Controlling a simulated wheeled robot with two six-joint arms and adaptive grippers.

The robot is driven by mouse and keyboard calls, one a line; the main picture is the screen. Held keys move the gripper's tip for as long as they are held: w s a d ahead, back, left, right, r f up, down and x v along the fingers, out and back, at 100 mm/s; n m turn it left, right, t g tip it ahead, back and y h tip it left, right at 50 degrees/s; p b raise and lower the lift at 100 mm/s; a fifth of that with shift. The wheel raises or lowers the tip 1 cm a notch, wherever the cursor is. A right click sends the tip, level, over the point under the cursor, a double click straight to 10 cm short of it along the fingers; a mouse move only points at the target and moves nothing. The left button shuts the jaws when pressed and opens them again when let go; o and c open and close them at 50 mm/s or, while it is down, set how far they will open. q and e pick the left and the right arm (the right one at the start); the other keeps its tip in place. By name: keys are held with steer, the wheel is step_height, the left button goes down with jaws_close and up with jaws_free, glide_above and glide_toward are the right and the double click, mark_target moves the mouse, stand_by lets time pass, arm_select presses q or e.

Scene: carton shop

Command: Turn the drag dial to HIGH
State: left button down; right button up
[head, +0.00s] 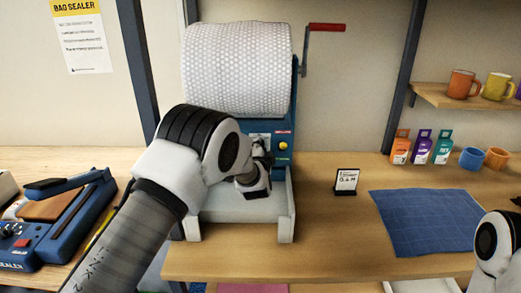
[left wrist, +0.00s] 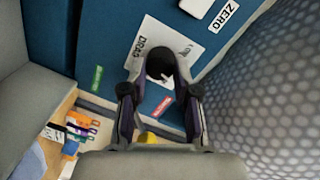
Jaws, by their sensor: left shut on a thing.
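The drag dial, a black round knob (left wrist: 160,63), sits on a pale plate marked DRAG (left wrist: 141,46) on the blue panel of the bubble-wrap dispenser. My left gripper (left wrist: 160,82) is shut on the dial, one finger on each side; the fingers hide part of it. In the head view my left gripper (head: 262,155) is at the dispenser's blue front (head: 284,115) and covers the dial. A green label (left wrist: 97,79) and a red label (left wrist: 161,107) lie near the plate; their text and the dial's setting are unreadable. My right gripper is out of view.
The bubble-wrap roll (head: 237,70) is above my left gripper, with a red crank handle (head: 327,27) to its right. A yellow button (head: 283,145) is beside the gripper. A small sign (head: 346,181) and blue mat (head: 427,220) lie right; a blue sealer (head: 62,222) stands left.

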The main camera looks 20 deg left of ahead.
arm_select(q)
steer(key=m, duration=0.5)
steer(key=shift+w+a+r+y+p, duration=0.15)
steer(key=shift+r+y+p, duration=0.15)
steer(key=shift+y, duration=0.1)
steer(key=shift+m, duration=0.3)
steer(key=c, duration=1.1)
jaws_free()
steer(key=shift+c, duration=0.2)
steer(key=o, duration=0.3)
steer(key=shift+w+a, duration=0.1)
steer(key=f+v, duration=0.1)
steer(key=v, duration=1.1)
steer(key=shift+r, duration=0.35)
steer(key=shift+a, duration=0.1)
